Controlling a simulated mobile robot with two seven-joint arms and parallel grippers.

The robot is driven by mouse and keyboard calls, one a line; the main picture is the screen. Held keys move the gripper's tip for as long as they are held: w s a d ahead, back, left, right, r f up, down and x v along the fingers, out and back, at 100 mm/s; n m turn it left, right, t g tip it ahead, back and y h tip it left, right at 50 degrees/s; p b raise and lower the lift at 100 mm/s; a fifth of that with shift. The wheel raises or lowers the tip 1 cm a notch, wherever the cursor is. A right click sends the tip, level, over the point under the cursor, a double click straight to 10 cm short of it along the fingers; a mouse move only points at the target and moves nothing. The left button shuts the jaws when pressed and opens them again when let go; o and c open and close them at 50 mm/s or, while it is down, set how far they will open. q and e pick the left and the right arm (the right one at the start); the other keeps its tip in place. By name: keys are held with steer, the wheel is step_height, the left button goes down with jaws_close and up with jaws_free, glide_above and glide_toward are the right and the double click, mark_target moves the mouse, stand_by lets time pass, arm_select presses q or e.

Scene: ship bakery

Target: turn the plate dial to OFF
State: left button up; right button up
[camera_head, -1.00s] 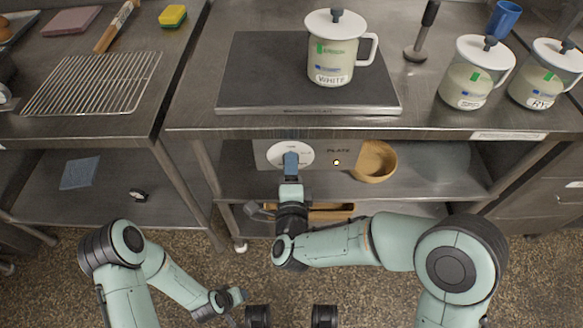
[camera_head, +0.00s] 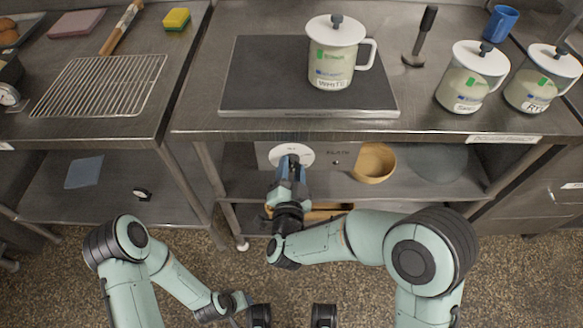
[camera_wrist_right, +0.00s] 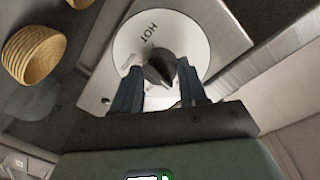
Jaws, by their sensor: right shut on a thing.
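The plate dial (camera_head: 306,155) is a white disc on the grey front panel below the counter, partly hidden by my right gripper. My right gripper (camera_head: 288,166) is at the dial. In the right wrist view, the fingers (camera_wrist_right: 158,75) are shut on the black dial knob (camera_wrist_right: 159,66), one on each side. The word HOT shows on the white disc (camera_wrist_right: 190,35); I cannot read OFF. The indicator lamp (camera_head: 336,162) beside the dial looks dark. My left gripper (camera_head: 238,300) is low at the left, away from the dial; its jaws are unclear.
A dark hot plate (camera_head: 255,85) on the counter bears a lidded WHITE jug (camera_head: 332,60). Two more jugs (camera_head: 468,80) stand at the right. A wooden bowl (camera_head: 374,163) sits on the shelf right of the dial. A wire rack (camera_head: 100,85) lies on the left table.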

arm_select(q)
steer(key=shift+s+d+r, duration=0.15)
steer(key=shift+s+r, duration=0.05)
steer(key=shift+s, duration=0.05)
arm_select(e)
steer(key=shift+n, duration=0.5)
arm_select(q)
steer(key=shift+s, duration=0.1)
arm_select(e)
steer(key=o, duration=1.1)
steer(key=shift+c, duration=0.2)
arm_select(q)
steer(key=shift+s+d+r+p, duration=0.3)
steer(key=shift+s+r+p, duration=0.15)
steer(key=shift+s+p, duration=0.1)
arm_select(e)
steer(key=s, duration=1.3)
steer(key=shift+s+a+r, duration=0.2)
steer(key=shift+a+r, duration=0.1)
steer(key=shift+a, duration=0.1)
